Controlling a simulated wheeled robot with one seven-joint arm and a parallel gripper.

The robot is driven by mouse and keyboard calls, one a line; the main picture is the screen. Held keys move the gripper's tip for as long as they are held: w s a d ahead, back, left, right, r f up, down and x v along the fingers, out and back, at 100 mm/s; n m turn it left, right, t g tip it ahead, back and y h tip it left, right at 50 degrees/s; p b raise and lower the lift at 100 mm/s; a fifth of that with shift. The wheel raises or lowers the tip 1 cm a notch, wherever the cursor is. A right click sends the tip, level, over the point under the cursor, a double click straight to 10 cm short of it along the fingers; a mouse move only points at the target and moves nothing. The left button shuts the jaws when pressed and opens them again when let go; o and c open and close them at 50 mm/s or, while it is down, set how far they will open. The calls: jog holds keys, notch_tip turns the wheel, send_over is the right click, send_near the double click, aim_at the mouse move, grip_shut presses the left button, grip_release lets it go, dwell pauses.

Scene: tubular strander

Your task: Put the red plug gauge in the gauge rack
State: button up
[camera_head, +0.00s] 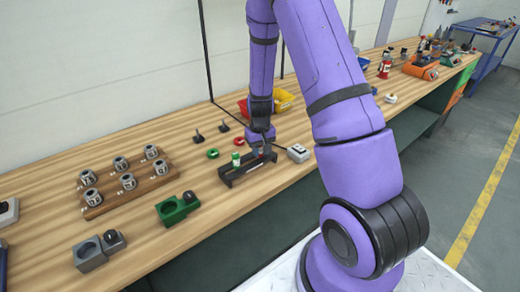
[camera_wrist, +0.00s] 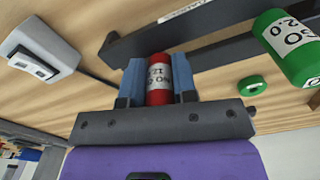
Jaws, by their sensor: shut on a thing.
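The red plug gauge (camera_wrist: 158,92) has a white label and sits between my gripper's blue-grey fingers in the wrist view. My gripper (camera_wrist: 158,84) is shut on it. In the head view my gripper (camera_head: 262,150) is at the right end of the dark gauge rack (camera_head: 232,178), and the red gauge is hard to make out there. The rack also shows in the wrist view (camera_wrist: 130,47), just beyond the red gauge. I cannot tell whether the gauge is seated in it. A green plug gauge (camera_head: 236,159) stands in the rack's left part; it also shows in the wrist view (camera_wrist: 290,45).
A grey-white box (camera_head: 299,153) lies right of the rack. A green ring (camera_head: 213,153) and a red ring (camera_head: 239,141) lie behind it. A green block (camera_head: 177,208) and a wooden tray of metal cylinders (camera_head: 130,196) stand left. Red and yellow bins (camera_head: 283,99) are behind.

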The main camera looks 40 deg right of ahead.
jog(key=o, duration=1)
jog(key=shift+c, duration=0.2)
notch_tip(320, 180, up, 12)
jog(key=shift+r, duration=0.2)
jog(key=s+a+r+t, duration=0.1)
jog(key=s+a+r, duration=0.2)
jog(key=r, duration=0.3)
jog(key=s+a+r+n+t, duration=0.1)
jog(key=s+a+r, duration=0.15)
jog(key=r, duration=0.35)
jog(key=s+a+r+t, duration=0.1)
jog(key=s+a+r, duration=0.1)
jog(key=s+r, duration=0.3)
jog(key=s+a+r+t, duration=0.1)
jog(key=s+r, duration=0.3)
jog(key=s, duration=0.4)
jog(key=s+a+r+n+t, duration=0.1)
jog(key=s+a+r, duration=0.3)
jog(key=s, duration=0.3)
jog(key=shift+s+a+r+n, duration=0.3)
jog(key=shift+s+r, duration=0.05)
jog(key=shift+r, duration=0.15)
